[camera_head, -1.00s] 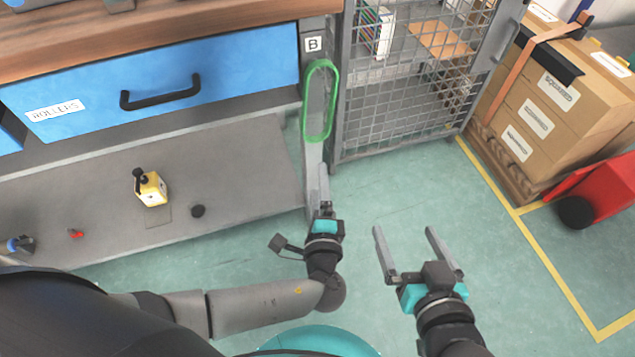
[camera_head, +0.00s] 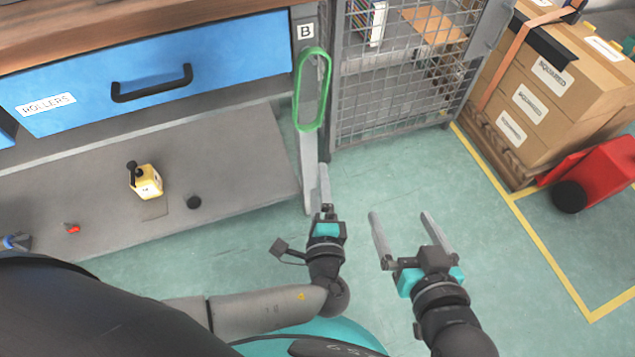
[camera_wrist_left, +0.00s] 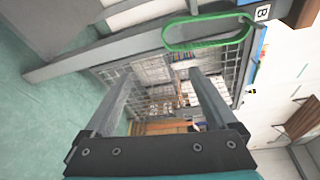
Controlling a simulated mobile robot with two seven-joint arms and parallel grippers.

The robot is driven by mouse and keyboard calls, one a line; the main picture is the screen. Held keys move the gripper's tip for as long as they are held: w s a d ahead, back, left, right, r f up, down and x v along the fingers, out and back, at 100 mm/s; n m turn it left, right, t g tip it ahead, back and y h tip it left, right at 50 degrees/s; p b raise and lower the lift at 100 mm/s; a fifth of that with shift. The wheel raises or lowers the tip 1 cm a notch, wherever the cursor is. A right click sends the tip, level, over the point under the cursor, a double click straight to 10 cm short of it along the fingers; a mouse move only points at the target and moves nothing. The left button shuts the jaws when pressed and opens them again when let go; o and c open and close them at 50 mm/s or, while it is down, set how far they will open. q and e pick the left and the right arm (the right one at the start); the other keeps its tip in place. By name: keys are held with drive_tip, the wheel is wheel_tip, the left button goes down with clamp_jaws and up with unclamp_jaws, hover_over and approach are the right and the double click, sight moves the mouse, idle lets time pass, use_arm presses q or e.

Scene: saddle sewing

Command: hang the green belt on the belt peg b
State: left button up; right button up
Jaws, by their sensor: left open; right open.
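The green belt (camera_head: 299,104) hangs as a long loop on the grey post under the white B label (camera_head: 305,31). It also shows in the left wrist view (camera_wrist_left: 167,40), apart from the fingers. The peg itself is too small to make out behind the belt's top. My left gripper (camera_head: 323,186) is below the belt, open and empty, near the foot of the post; its open fingers also show in the left wrist view (camera_wrist_left: 155,90). My right gripper (camera_head: 400,222) is open and empty over the floor, right of the left one.
A wooden-topped bench with a blue drawer (camera_head: 150,75) and lower shelf (camera_head: 240,165) stands left. A wire mesh cage door (camera_head: 395,85) is right of the post. Floor between is clear.

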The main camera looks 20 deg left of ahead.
use_arm(q)
drive_tip(key=shift+s+d, duration=0.6)
drive_tip(key=shift+s, duration=0.2)
